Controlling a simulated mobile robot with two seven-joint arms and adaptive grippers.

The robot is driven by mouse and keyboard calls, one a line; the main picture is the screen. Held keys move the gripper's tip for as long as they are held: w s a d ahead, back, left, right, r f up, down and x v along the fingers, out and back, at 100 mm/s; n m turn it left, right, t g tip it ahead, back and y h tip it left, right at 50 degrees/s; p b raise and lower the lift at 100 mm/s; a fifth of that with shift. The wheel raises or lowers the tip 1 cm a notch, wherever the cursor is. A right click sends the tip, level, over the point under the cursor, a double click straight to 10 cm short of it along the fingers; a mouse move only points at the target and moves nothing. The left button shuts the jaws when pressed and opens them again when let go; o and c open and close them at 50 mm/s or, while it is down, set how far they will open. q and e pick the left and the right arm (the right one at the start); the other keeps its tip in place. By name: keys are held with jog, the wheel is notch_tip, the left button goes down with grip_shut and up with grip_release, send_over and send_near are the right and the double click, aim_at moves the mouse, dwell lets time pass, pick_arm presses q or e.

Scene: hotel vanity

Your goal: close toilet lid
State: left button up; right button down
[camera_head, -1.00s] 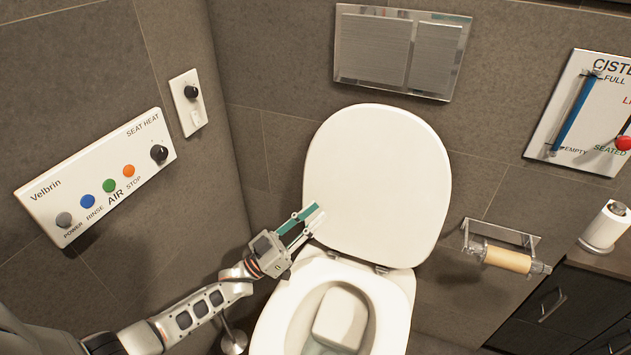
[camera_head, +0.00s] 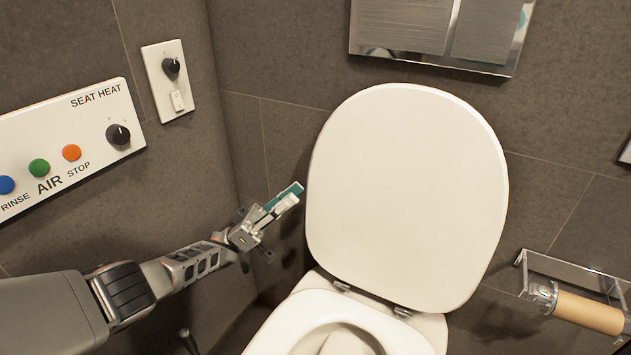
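The white toilet lid (camera_head: 405,195) stands upright, raised against the tiled wall, with its hinges at the bottom. The white toilet seat and bowl (camera_head: 285,325) lie below it, partly cut off by the lower edge. My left gripper (camera_head: 290,197) is just left of the lid, beside its left edge, with its fingers pointing up and right. A small gap shows between fingertips and lid in the picture. The fingers lie close together, and whether they are shut is unclear. My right gripper is not in view.
A button panel (camera_head: 62,145) and a small knob plate (camera_head: 168,82) are on the left wall. A metal flush plate (camera_head: 435,28) is above the lid. A paper holder with a roll (camera_head: 588,312) juts out at the lower right.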

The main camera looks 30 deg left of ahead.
aim_at(312, 179)
pick_arm(q)
jog(key=shift+x, duration=3.8)
jog(key=shift+s, duration=0.1)
grip_shut()
